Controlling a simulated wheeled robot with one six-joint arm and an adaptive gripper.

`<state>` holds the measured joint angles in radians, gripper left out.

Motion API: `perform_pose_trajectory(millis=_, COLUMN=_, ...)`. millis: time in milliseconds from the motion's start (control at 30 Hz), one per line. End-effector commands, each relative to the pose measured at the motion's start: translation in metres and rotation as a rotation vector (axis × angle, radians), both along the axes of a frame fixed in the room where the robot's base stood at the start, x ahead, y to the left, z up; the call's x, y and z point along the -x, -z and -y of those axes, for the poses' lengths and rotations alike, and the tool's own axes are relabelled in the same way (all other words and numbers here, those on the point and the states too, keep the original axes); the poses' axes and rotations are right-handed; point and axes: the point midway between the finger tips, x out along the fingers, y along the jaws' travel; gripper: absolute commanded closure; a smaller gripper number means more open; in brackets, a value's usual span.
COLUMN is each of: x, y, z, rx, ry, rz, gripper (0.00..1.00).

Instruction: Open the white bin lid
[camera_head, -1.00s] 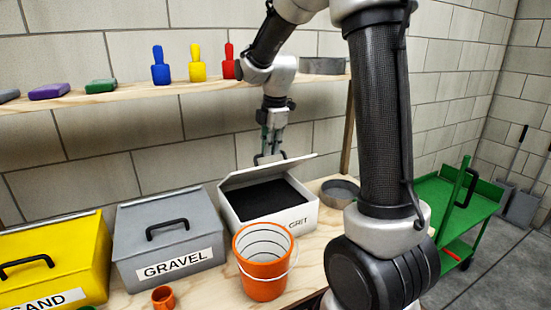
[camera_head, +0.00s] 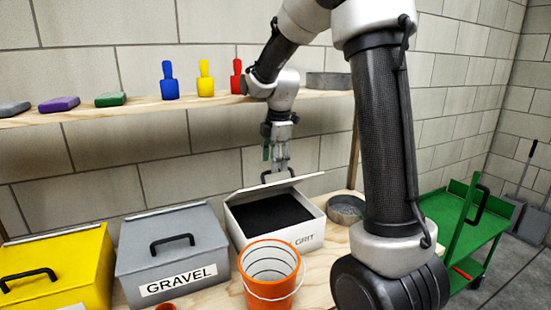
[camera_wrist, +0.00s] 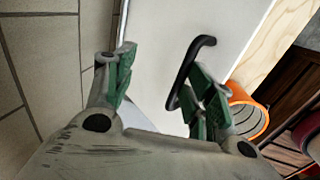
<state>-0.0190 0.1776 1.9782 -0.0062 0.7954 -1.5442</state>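The white bin (camera_head: 303,240), labelled GRIT, stands on the wooden bench with dark material inside. Its lid (camera_head: 290,184) is raised and seen almost edge-on above the opening. The lid's black handle (camera_head: 266,176) shows just beyond the lid edge. My gripper (camera_head: 280,164) is behind the lid, pointing down at the handle. In the wrist view my gripper (camera_wrist: 160,78) has its fingers apart, with the white lid (camera_wrist: 185,25) beyond them. The black handle (camera_wrist: 190,68) is beside the right finger and partly hidden by it; whether they touch I cannot tell.
An orange bucket (camera_head: 266,290) stands close in front of the white bin. A grey GRAVEL bin (camera_head: 200,245) is on its left, and a round grey pan (camera_head: 346,208) is on its right. A shelf (camera_head: 205,104) with brushes runs above. A green cart (camera_head: 455,220) stands at right.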

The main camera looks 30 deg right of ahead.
Motion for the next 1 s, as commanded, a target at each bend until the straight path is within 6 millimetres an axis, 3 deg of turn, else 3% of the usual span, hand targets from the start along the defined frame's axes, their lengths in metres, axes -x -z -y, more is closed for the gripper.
perform_pose_trajectory(millis=567, x=-0.003, y=-0.003, z=-0.001, rx=-0.002, ry=0.0, rz=0.011, gripper=0.68)
perform_pose_trajectory(millis=667, x=-0.001, y=-0.014, z=-0.001, rx=-0.001, ry=0.0, rz=0.013, gripper=0.68)
perform_pose_trajectory(millis=1000, x=0.016, y=-0.087, z=0.0, rx=-0.001, ry=0.0, rz=0.011, gripper=0.68)
